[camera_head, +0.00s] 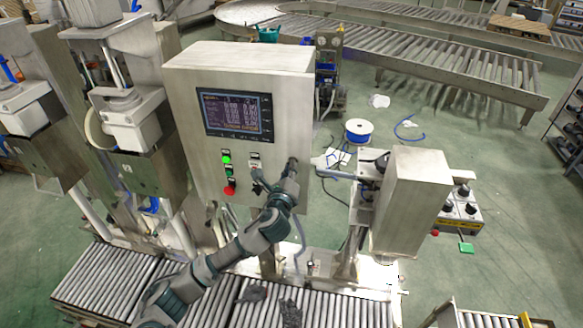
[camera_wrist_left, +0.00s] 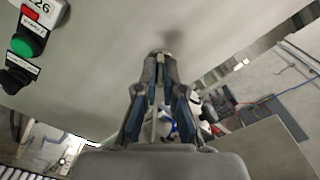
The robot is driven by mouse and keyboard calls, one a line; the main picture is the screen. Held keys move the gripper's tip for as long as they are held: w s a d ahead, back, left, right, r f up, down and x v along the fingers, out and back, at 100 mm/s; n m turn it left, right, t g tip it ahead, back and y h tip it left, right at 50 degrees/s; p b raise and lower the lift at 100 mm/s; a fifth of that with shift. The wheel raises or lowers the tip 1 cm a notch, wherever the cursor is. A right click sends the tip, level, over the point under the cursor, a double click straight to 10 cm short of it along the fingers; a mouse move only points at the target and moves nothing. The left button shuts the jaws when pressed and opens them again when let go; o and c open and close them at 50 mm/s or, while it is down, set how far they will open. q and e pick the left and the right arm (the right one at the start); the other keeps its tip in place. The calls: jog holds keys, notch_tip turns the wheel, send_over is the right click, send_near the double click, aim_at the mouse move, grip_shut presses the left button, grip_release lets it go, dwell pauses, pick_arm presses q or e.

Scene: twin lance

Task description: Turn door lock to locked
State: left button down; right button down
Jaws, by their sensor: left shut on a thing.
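A grey steel control cabinet (camera_head: 238,165) with a screen stands in the middle of the head view, and its front also fills the left of the left wrist view (camera_wrist_left: 100,65). My left gripper (camera_head: 291,164) reaches up to the cabinet's lower right front edge. In the left wrist view, the fingertips of my left gripper (camera_wrist_left: 161,56) are closed together against the cabinet face, on the door lock. The fingers cover the lock, so its turned position cannot be told. My right gripper is not in view.
Green buttons (camera_head: 227,160) and a red button (camera_head: 229,190) sit on the cabinet front left of the gripper. A steel box (camera_head: 413,205) stands to the right. A roller conveyor (camera_head: 330,309) runs below. The green floor at the right has open room.

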pick_arm(q)
jog(key=shift+a+n+p, duration=0.15)
jog(key=shift+n+p, duration=0.4)
jog(key=shift+n, duration=4.05)
jog(key=shift+f, duration=0.15)
jog(key=c, duration=1.3)
grip_release()
jog(key=shift+c, duration=0.2)
jog(key=shift+o, duration=0.2)
jog(key=shift+a, duration=0.15)
